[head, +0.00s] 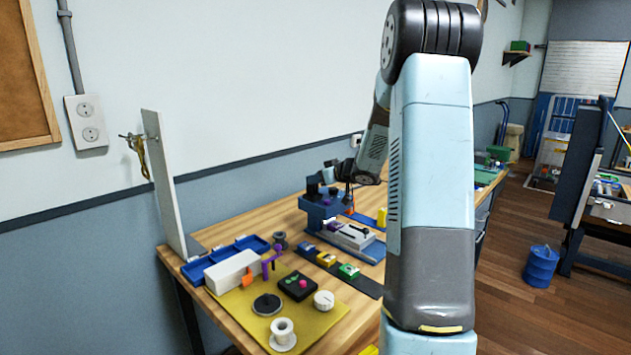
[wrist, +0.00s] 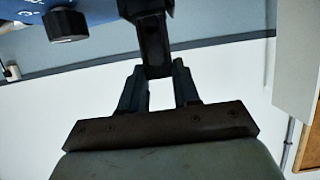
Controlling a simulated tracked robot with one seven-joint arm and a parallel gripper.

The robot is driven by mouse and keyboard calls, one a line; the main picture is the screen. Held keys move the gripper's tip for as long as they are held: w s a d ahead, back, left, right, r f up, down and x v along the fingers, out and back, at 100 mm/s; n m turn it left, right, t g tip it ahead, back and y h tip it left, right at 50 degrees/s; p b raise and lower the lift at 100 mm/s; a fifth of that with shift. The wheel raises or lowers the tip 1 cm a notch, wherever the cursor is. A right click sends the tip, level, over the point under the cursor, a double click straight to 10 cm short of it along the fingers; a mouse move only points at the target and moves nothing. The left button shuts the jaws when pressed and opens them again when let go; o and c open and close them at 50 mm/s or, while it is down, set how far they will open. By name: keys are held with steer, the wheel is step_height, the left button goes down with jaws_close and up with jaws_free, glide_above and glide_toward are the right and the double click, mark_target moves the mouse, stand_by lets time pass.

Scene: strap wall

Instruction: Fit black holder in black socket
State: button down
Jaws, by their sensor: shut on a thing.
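My gripper (wrist: 158,75) is shut on the black holder (wrist: 153,45), a dark block between the two fingertips in the wrist view. The holder's far end runs to the top edge of that view, against a black part there; I cannot tell whether they touch. In the head view my gripper (head: 341,172) is small, at the top of the blue machine (head: 322,210) on the bench. The black socket cannot be told apart from the other dark parts there, and the holder is hard to make out in that view.
The blue machine with a black knob (wrist: 66,24) is close at upper left in the wrist view. On the wooden bench are a yellow mat (head: 240,312) with several small parts, a blue tray (head: 205,268), and a dark strip (head: 340,283) with coloured blocks. A white upright panel (head: 165,185) stands at left.

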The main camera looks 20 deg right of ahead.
steer(key=shift+f, duration=0.25)
steer(key=shift+f, duration=0.1)
steer(key=c, duration=0.8)
jaws_free()
